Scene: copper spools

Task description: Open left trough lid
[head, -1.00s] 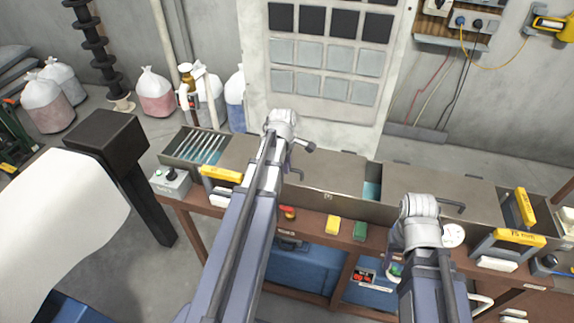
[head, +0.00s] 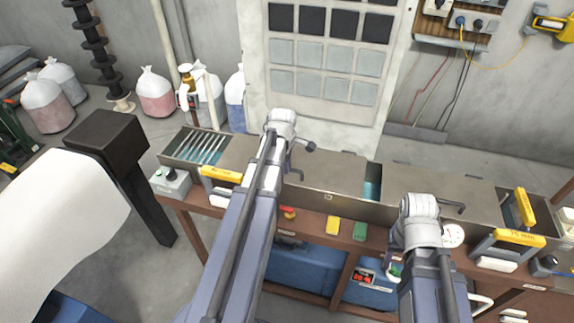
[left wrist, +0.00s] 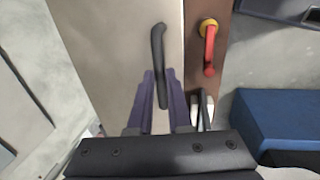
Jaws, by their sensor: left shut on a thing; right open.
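The left trough lid (head: 325,172) is a flat grey-brown metal plate lying over the long trough (head: 345,207), and it looks flat and closed. Its black bar handle (left wrist: 157,50) stands out in the left wrist view, where the lid (left wrist: 115,50) fills the middle. My left gripper (left wrist: 162,85) is shut on the lower part of that handle. In the head view my left gripper (head: 290,168) is over the lid, partly hidden by its own arm. My right gripper (head: 394,268) is open in front of the trough, mostly hidden behind its wrist.
The right lid (head: 425,188) has its own handle, with a teal gap (head: 372,181) between the lids. Rods (head: 200,148) lie in the open left bay.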

